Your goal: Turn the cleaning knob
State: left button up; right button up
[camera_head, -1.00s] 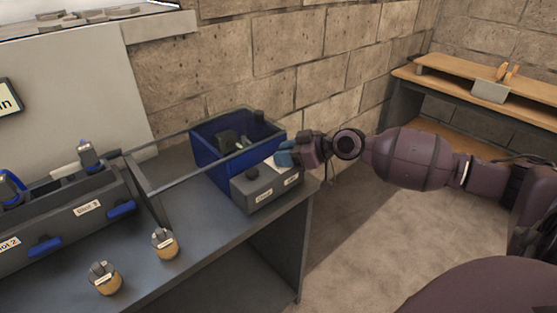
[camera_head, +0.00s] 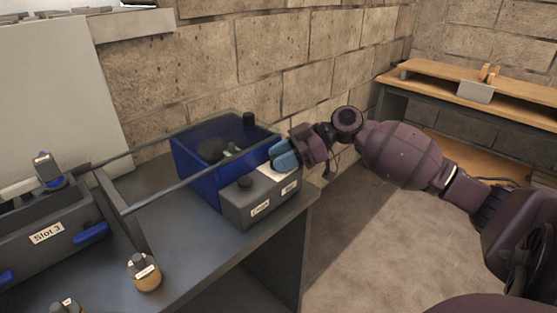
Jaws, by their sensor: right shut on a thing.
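A grey control box (camera_head: 241,208) stands at the right end of the dark bench, with two white labels on its front, too blurred to read surely. A black knob (camera_head: 244,182) sits on its top at the left, above the left label. My right gripper (camera_head: 283,156), with blue fingers, comes in from the right over the box's right rear part, above the right label. It is shut on a knob there, apparently the cleaning knob, which the fingers hide. My left gripper is out of view.
An open blue bin (camera_head: 197,174) with dark items stands behind the box. A grey frame (camera_head: 124,211) crosses the bench beside it. A Slot 3 holder (camera_head: 70,226) is at left, and a small labelled jar (camera_head: 145,273) stands near the front. A wooden shelf (camera_head: 437,84) is at right.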

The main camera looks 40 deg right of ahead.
jog(key=shift+w+n+g+y, duration=0.1)
jog(key=shift+n+g+y, duration=0.2)
jog(key=shift+n+g, duration=0.45)
jog(key=shift+g, duration=0.25)
jog(key=o, duration=0.7)
jog(key=shift+o, duration=1.1)
jog(key=shift+r, duration=0.1)
jog(key=shift+d+r, duration=0.1)
jog(key=shift+r, duration=0.05)
